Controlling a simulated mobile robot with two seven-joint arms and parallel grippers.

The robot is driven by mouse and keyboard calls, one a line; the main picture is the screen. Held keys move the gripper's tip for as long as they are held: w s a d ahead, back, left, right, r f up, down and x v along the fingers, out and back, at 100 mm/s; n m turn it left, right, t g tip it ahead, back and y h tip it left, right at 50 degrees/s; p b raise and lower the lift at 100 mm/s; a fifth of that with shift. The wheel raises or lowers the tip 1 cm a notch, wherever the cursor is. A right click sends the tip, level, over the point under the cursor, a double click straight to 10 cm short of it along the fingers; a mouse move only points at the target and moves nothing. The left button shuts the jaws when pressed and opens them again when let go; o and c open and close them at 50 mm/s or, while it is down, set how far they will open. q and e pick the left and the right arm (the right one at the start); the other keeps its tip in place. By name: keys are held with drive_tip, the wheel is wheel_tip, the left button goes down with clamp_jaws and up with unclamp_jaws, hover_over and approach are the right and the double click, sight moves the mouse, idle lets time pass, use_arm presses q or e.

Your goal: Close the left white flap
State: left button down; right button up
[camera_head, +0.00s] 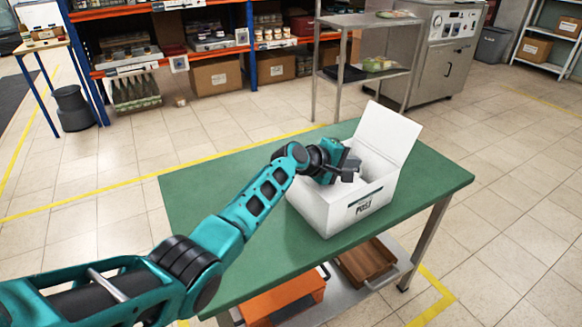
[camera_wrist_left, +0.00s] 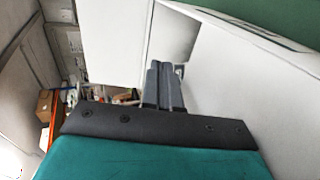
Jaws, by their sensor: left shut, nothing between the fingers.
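A white box (camera_head: 343,205) with printing on its front stands on the green table. A large white flap (camera_head: 388,132) stands up at its right and back side. My left gripper (camera_head: 351,170) is shut and empty, at the box's opening, and covers part of its left side. I cannot tell how the left white flap lies there. In the left wrist view the shut fingers (camera_wrist_left: 165,86) lie between a white panel (camera_wrist_left: 112,40) and a broad white wall (camera_wrist_left: 245,95). I cannot tell whether they touch either one. My right gripper is not in view.
The green table (camera_head: 225,180) is otherwise clear around the box. An orange bin (camera_head: 285,300) and a brown wooden crate (camera_head: 366,262) are on its lower shelf. A metal rack (camera_head: 365,50) and stocked shelving (camera_head: 190,50) stand behind, across open floor.

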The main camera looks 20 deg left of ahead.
use_arm(q)
drive_tip(key=shift+r, duration=0.15)
drive_tip(key=shift+r+p, duration=0.65)
drive_tip(key=shift+p, duration=0.1)
